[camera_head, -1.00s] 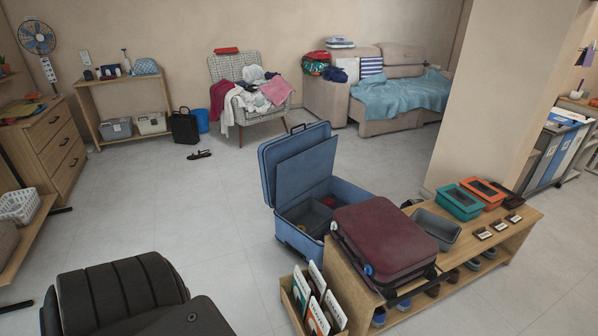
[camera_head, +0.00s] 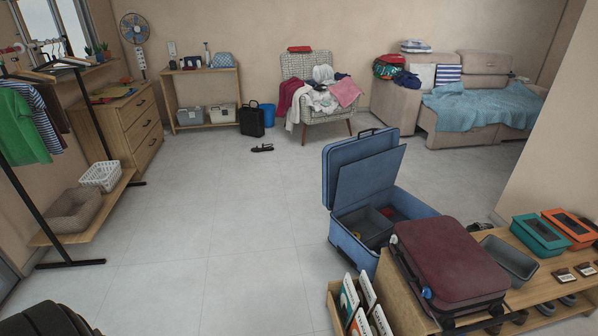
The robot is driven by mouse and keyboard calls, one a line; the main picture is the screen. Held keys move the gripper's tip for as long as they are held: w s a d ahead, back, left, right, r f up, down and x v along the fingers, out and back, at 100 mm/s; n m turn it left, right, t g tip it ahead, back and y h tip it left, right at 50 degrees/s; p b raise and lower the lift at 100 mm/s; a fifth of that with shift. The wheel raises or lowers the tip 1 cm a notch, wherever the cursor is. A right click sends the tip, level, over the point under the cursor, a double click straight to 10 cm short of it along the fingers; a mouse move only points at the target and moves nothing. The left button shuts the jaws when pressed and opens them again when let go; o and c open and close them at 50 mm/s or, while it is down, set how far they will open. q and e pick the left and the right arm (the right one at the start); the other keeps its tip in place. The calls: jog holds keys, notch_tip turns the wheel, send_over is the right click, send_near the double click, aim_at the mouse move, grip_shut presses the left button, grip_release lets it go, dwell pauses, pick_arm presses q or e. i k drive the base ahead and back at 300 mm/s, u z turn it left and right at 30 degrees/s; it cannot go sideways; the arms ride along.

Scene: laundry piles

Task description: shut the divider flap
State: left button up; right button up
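A blue suitcase (camera_head: 342,235) stands open on the floor, right of the middle of the head view. Its lid (camera_head: 340,160) is raised. The divider flap (camera_head: 369,181), a dark blue-grey panel, stands up tilted in front of the lid and leans away from it at the top. Neither of my grippers is in view.
A bench (camera_head: 398,300) with a maroon suitcase (camera_head: 450,264), a grey tray (camera_head: 509,259) and teal and orange boxes stands right of the blue suitcase. A crate of cards (camera_head: 335,302) stands before it. A clothes rack (camera_head: 45,190) is at left. The middle floor is clear.

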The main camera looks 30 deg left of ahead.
aim_at(358, 181)
jog(key=u, duration=1.3)
jog(key=i, duration=4.2)
jog(key=z, duration=2.5)
jog(key=k, duration=0.55)
jog(key=u, duration=0.95)
